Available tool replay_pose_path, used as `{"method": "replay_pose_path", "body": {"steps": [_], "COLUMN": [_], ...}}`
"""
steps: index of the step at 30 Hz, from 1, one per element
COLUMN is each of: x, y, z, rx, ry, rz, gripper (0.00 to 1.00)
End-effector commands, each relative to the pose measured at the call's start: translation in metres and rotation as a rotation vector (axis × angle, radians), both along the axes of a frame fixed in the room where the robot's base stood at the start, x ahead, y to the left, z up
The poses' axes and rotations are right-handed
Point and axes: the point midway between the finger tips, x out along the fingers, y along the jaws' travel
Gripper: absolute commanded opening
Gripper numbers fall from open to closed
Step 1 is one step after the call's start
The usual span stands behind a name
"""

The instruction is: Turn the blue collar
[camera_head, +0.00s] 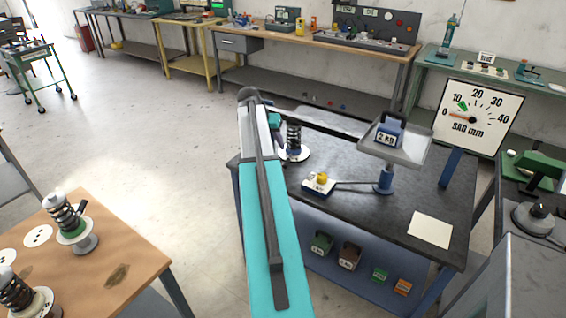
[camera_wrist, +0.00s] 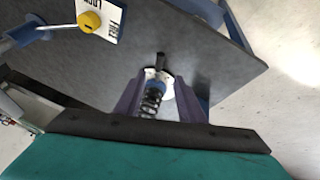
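The spring unit (camera_head: 293,138) stands on a white round base on the dark table, just right of my arm. In the wrist view its dark coil (camera_wrist: 150,101) shows between my fingers, with the blue collar (camera_wrist: 154,83) at its far end. My gripper (camera_wrist: 160,76) is open, with one purple finger on each side of the unit. I cannot tell whether either finger touches the collar. My arm hides most of the gripper in the head view.
A dial marked "SAG mm" (camera_head: 480,115) has its needle near 0. A 2 kg weight (camera_head: 389,134) sits on a raised tray (camera_head: 412,150). A lock block with a yellow knob (camera_head: 321,178) is nearby. Other spring units (camera_head: 68,215) stand on the wooden table.

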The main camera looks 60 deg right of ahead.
Motion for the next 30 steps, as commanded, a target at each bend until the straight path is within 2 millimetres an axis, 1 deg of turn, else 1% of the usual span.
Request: {"method": "replay_pose_path", "body": {"steps": [5, 11, 30], "x": [0.000, -0.001, -0.005], "y": [-0.002, -0.008, -0.039], "z": [-0.005, -0.018, -0.086], "rx": [0.001, 0.001, 0.001], "ry": [0.001, 0.001, 0.001], "rz": [0.001, 0.001, 0.003], "gripper": [0.36, 0.36, 0.36]}}
